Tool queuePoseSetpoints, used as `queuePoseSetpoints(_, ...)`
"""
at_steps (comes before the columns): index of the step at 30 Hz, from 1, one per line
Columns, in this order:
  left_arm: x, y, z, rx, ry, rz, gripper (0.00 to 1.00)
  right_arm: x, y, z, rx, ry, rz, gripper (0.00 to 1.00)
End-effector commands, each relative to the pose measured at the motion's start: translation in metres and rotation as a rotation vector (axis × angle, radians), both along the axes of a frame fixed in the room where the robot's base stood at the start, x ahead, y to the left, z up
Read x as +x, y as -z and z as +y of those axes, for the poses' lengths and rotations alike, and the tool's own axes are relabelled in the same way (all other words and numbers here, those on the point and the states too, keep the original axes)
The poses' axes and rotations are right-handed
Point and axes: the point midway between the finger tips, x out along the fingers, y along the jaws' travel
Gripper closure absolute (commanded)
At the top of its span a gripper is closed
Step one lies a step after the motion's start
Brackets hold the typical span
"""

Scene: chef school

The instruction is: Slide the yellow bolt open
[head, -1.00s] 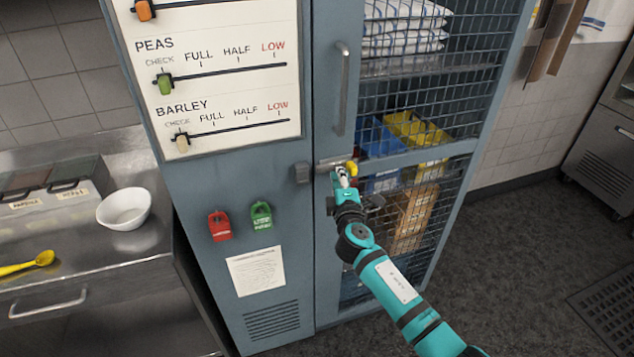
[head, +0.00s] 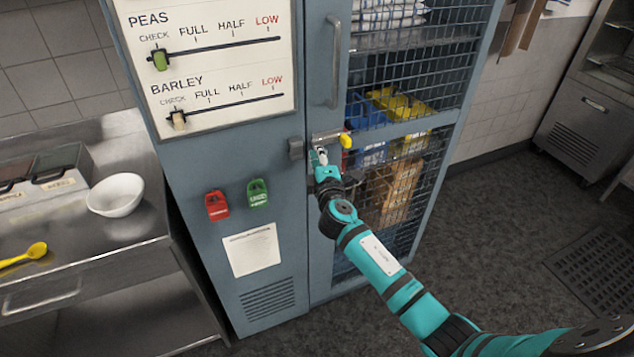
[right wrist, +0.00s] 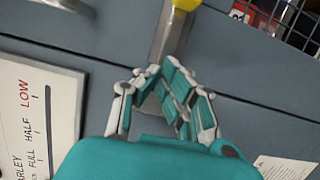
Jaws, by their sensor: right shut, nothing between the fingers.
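The bolt's yellow knob (head: 346,141) is at the right end of a metal bolt bar (head: 324,137) on the blue-grey cabinet's mesh door. The knob also shows at the top edge of the right wrist view (right wrist: 186,4), with the bar (right wrist: 172,35) below it. A grey catch (head: 296,149) is on the cabinet frame to the left of the bar. My right gripper (head: 320,155) is shut and empty, just below the bar and left of the knob. In the right wrist view its fingers (right wrist: 160,82) overlap the bar's lower end. My left gripper is out of view.
A door handle (head: 334,62) stands above the bolt. Red (head: 217,205) and green (head: 257,192) lockout tags hang on the left panel, below a slider board (head: 205,60). A steel counter with a white bowl (head: 116,195) is at left.

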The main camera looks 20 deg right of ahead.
Motion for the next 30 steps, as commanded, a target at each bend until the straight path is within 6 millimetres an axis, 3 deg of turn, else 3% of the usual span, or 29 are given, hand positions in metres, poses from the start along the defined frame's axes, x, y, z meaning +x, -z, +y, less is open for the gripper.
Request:
queuePoseSetpoints(5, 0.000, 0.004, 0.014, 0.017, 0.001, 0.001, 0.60, -0.024, 0.002, 0.004, -0.002, 0.000, 0.002, 1.00)
queuePoseSetpoints(12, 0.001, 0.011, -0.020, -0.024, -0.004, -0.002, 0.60, -0.062, 0.003, 0.013, 0.000, -0.001, 0.001, 1.00)
queuePoseSetpoints(16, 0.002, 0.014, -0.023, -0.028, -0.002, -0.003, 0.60, -0.079, 0.003, 0.016, -0.001, 0.000, 0.002, 1.00)
queuePoseSetpoints(24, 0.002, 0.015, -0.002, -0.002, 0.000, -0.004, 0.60, -0.089, 0.001, 0.018, -0.001, 0.001, 0.002, 1.00)
queuePoseSetpoints(30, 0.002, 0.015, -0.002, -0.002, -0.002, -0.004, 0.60, -0.089, 0.000, 0.018, -0.001, 0.001, 0.001, 1.00)
